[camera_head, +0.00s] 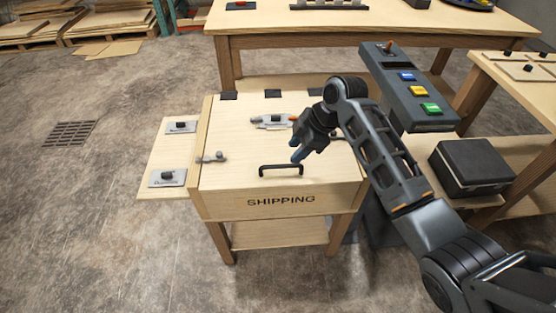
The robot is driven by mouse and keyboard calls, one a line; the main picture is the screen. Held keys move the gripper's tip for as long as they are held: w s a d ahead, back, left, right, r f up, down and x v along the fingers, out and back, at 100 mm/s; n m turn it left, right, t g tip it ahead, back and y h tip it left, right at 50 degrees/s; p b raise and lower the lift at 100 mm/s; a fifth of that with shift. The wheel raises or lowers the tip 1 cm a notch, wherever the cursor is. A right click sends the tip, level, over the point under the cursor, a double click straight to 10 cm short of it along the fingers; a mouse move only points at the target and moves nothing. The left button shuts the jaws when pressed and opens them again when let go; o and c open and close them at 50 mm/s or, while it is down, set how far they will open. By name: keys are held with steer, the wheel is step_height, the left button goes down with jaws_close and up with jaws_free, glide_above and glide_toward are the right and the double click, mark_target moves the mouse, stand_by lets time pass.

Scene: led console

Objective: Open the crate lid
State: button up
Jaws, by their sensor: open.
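The shipping crate (280,201) is a pale wooden box on legs, with "SHIPPING" printed on its front face. Its lid (235,140) lies flat and closed on top. A black bar handle (281,168) stands near the lid's front edge. Black hinges (273,94) line the back edge. My gripper (297,156) is open and empty, with blue fingertips just above and behind the right part of the handle. I cannot tell whether it touches the handle. My arm and gripper cover the lid's right part.
A metal latch (272,121) with an orange tip lies on the lid, and a small knob piece (211,157) is at its left edge. A console with coloured buttons (419,90) stands right. A black case (471,167) sits on the right shelf.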

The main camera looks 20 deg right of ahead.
mark_target(282, 165)
steer(key=x, duration=0.7)
steer(key=shift+w+a+f, duration=0.1)
steer(key=shift+a+f, duration=0.05)
steer(key=shift+f, duration=0.1)
jaws_close()
stand_by(0.5)
